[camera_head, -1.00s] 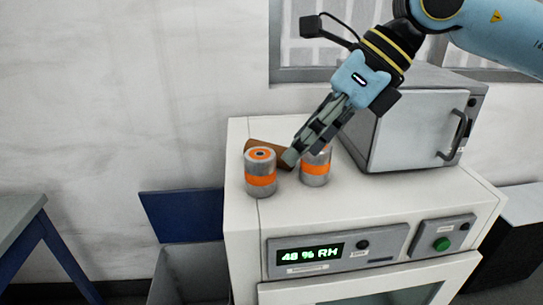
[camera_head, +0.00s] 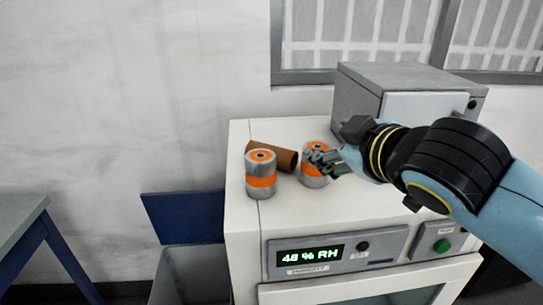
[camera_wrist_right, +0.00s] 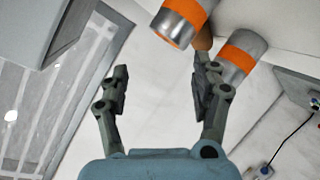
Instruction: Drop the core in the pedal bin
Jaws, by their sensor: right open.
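The core, a brown cardboard tube (camera_head: 284,158), lies on the white cabinet top (camera_head: 245,133), partly behind the left can. A bit of the core shows between the cans in the right wrist view (camera_wrist_right: 204,41). My right gripper (camera_head: 322,158) reaches in from the right, its fingers overlapping the right can in the head view. In the right wrist view the gripper (camera_wrist_right: 162,78) is open with nothing between its fingers. The bin, a grey box (camera_head: 192,272) with a raised blue lid (camera_head: 185,216), stands left of the cabinet. My left gripper is out of view.
Two silver cans with orange bands, the left can (camera_head: 261,186) and the right can (camera_head: 313,180), stand close to the core. A grey box with a door (camera_head: 360,88) stands behind my right arm. A blue-legged table (camera_head: 22,215) is at far left.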

